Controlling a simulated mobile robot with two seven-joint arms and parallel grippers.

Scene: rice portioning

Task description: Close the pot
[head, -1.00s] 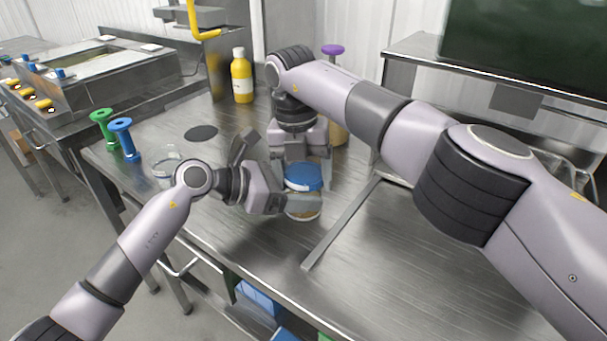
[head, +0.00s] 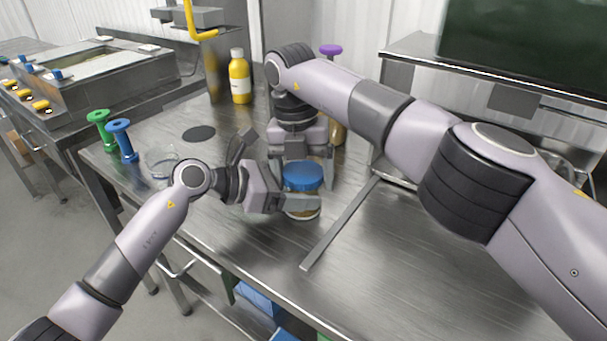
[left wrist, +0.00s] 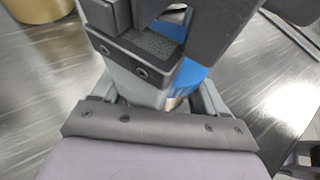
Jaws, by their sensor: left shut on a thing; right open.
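The pot (head: 303,213) is a small clear jar with brownish contents, upright on the steel table in the head view. A blue lid (head: 303,176) sits at its top; whether it is fully seated I cannot tell. In the left wrist view the blue lid (left wrist: 190,76) is mostly hidden behind the grippers. My left gripper (head: 296,203) is shut around the pot's side, below the lid. My right gripper (head: 303,172) points down from above, open, with its fingers on either side of the lid.
A yellow bottle (head: 240,80), a dark disc (head: 199,133), a glass bowl (head: 161,160), and green (head: 101,125) and blue (head: 123,140) spool-shaped items stand to the left. A purple-topped item (head: 331,50) is behind my right arm. A metal bar (head: 338,225) lies right of the pot.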

